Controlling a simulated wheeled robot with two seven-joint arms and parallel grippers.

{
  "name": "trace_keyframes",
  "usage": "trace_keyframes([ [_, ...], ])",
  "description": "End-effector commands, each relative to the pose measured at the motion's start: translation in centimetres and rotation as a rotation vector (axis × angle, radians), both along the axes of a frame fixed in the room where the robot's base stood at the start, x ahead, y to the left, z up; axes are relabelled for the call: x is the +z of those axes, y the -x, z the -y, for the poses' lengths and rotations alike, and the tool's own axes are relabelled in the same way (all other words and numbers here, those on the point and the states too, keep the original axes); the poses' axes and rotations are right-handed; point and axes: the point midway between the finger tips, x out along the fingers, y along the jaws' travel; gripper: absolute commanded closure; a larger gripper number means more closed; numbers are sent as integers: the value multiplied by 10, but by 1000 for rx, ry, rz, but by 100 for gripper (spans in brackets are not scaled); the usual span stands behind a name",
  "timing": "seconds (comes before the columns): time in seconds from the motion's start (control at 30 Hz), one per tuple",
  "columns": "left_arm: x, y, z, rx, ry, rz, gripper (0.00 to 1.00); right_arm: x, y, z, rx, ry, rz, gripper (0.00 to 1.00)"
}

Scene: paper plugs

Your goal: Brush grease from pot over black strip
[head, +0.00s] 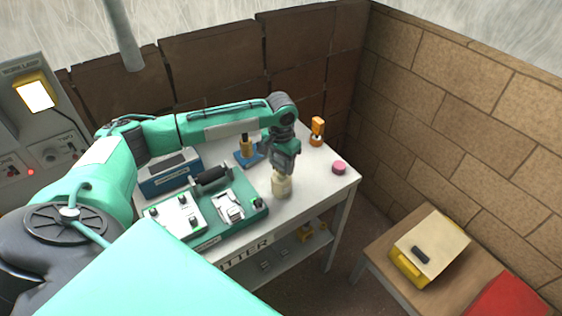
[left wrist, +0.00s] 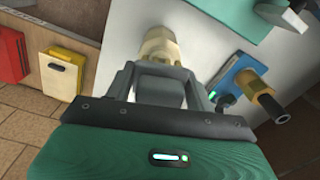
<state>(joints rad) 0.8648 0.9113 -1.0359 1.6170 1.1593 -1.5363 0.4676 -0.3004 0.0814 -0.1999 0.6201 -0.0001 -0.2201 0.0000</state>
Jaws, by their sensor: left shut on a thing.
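In the left wrist view the pot (left wrist: 158,45) shows just beyond the fingertips (left wrist: 160,72). I cannot tell how deep the held thing sits in the pot. A black bar (head: 211,178), which may be the black strip, lies across the back of the green fixture (head: 250,213), left of the pot. My right gripper is not in view.
A blue stand with a dark-handled tool (head: 246,148), an orange item (head: 317,130) and a pink disc (head: 339,167) stand near the gripper. A blue-grey box (head: 170,175) is at the left. A side table holds a yellow box (head: 432,240).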

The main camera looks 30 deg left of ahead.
Motion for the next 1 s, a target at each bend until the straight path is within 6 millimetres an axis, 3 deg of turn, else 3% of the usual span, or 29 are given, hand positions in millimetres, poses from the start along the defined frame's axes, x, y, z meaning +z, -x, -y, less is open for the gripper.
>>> trace_keyframes([
  [1.0, -9, 0, 0, 0, 0, 0, 64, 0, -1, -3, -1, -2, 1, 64],
])
